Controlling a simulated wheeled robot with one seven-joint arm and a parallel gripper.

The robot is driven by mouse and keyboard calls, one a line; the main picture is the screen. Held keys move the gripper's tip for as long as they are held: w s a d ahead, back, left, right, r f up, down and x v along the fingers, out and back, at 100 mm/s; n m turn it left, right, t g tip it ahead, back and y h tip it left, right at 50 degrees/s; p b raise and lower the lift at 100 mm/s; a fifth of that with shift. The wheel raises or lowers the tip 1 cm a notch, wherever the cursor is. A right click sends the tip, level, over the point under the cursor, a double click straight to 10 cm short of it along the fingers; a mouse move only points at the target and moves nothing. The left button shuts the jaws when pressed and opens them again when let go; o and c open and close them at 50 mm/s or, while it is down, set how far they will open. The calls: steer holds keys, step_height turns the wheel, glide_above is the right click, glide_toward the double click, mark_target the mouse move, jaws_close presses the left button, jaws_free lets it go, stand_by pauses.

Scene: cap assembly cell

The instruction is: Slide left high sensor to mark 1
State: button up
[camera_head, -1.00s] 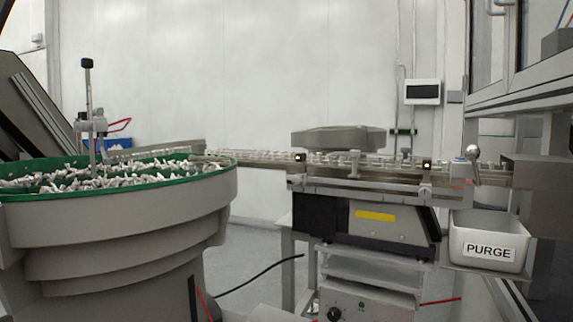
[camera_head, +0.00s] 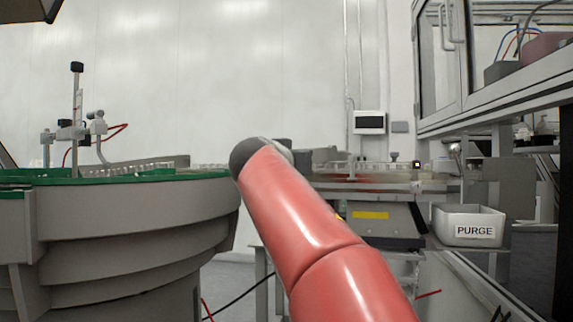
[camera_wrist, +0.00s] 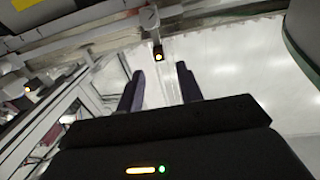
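In the wrist view a small dark sensor with a lit orange lamp (camera_wrist: 158,53) sits on the rail (camera_wrist: 100,38). It shows beyond my gripper (camera_wrist: 158,85), between the two dark fingers in the picture and apart from them. My gripper is open and empty. In the head view my red arm reaches across the left part of the rail and hides the left high sensor and most of my gripper. The right sensor (camera_head: 416,164) shows as a small dark block on the rail. No mark 1 can be made out.
The round bowl feeder (camera_head: 130,225) with a green rim stands close at left. The white PURGE bin (camera_head: 469,212) is below the rail's right end. A framed cabinet (camera_head: 500,105) is at right. A yellow label (camera_head: 370,215) is under the rail.

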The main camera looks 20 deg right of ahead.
steer(key=p+x, duration=0.1)
steer(key=x, duration=0.5)
jaws_close()
